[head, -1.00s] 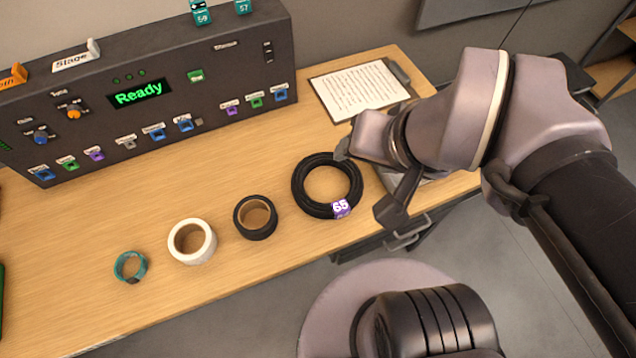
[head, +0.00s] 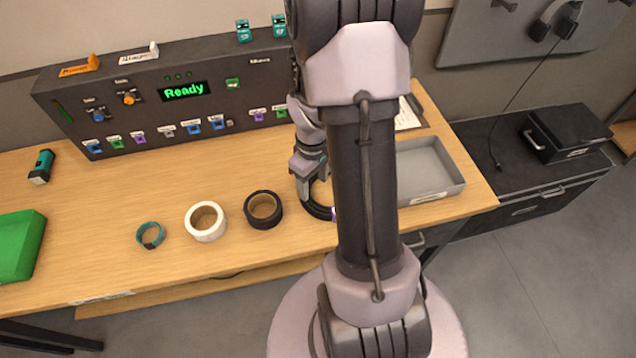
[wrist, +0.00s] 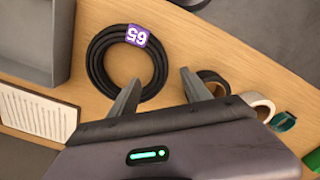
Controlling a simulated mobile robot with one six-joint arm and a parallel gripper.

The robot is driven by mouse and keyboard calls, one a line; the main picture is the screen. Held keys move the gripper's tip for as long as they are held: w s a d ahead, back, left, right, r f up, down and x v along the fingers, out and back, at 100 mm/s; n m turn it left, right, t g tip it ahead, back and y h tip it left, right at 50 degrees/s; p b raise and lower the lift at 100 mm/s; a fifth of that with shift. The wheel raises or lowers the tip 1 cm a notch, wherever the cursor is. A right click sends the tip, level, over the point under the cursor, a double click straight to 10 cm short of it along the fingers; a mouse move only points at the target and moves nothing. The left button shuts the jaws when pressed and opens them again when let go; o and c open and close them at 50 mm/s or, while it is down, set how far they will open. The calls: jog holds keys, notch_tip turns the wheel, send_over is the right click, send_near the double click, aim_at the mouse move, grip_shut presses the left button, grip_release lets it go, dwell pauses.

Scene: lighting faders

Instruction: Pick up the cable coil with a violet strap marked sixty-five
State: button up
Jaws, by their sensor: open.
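The black cable coil (wrist: 98,62) lies flat on the wooden table, and its violet strap (wrist: 136,35) reads 65 in the wrist view. In the head view my arm hides most of the coil, and only its lower left part (head: 319,209) shows. My gripper (wrist: 158,84) is open and empty. In the wrist view one fingertip is over the near edge of the coil and the other is to its right, beside the black tape roll. I cannot tell the height above the coil. In the head view my gripper (head: 303,199) is at the coil's left side.
A black tape roll (head: 263,209), a white tape roll (head: 206,221) and a teal ring (head: 150,235) lie left of the coil. A grey tray (head: 449,171) stands to the right. The lighting console (head: 62,92) runs along the back. A green object (head: 20,243) is far left.

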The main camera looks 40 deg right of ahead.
jog(key=b, duration=0.2)
send_over(315, 205)
notch_tip(315, 205, down, 6)
jog(key=shift+w+r, duration=0.15)
jog(key=shift+r, duration=0.05)
notch_tip(315, 205, down, 6)
jog(key=shift+r+b, duration=0.25)
jog(key=shift+b, duration=0.85)
jog(key=shift+s+r, duration=0.15)
jog(key=shift+s, duration=0.05)
jog(key=shift+c, duration=0.7)
grip_shut()
